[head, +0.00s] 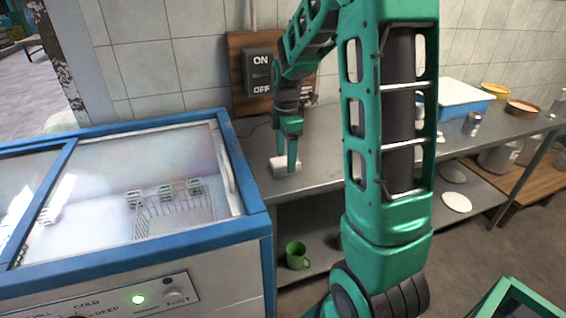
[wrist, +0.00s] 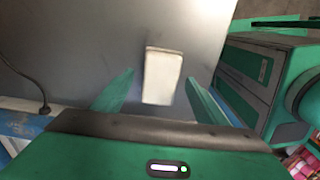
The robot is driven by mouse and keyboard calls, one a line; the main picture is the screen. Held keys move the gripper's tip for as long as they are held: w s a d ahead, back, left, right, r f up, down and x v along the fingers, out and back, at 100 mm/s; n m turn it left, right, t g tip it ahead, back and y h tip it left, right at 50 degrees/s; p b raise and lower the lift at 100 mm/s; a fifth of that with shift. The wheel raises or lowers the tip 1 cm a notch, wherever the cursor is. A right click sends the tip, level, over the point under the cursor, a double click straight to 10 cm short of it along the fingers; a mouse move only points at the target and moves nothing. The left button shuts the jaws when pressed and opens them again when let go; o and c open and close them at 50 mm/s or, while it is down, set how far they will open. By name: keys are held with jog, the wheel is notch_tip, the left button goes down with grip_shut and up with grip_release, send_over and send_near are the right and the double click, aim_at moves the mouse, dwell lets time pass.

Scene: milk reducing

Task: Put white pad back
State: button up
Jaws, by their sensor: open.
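The white pad (head: 284,168) is a small pale block on the steel table (head: 325,158), near the table's end beside the freezer. In the wrist view the white pad (wrist: 162,77) lies between my two green fingers, with visible gaps on both sides. My gripper (head: 290,158) points down right at the pad and covers part of it in the head view. In the wrist view my gripper (wrist: 160,77) is open and holds nothing.
A blue-rimmed glass-top freezer (head: 255,195) stands left of the table. An ON/OFF switch box (head: 258,72) is on the wall behind. A blue-white container (head: 462,98) and bowls stand farther right. A green mug (head: 297,256) is on the lower shelf.

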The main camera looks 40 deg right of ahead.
aim_at(285, 160)
notch_tip(285, 160, up, 9)
jog(key=s+a+f+m, duration=0.1)
jog(key=s+m, duration=0.9)
jog(key=s, duration=0.4)
jog(key=s+a+f+m, duration=0.2)
jog(key=s+m, duration=0.9)
jog(key=s, duration=0.3)
jog(key=shift+s+f, duration=0.3)
jog(key=shift+w+f, duration=0.25)
jog(key=shift+w, duration=0.4)
dwell(1.2)
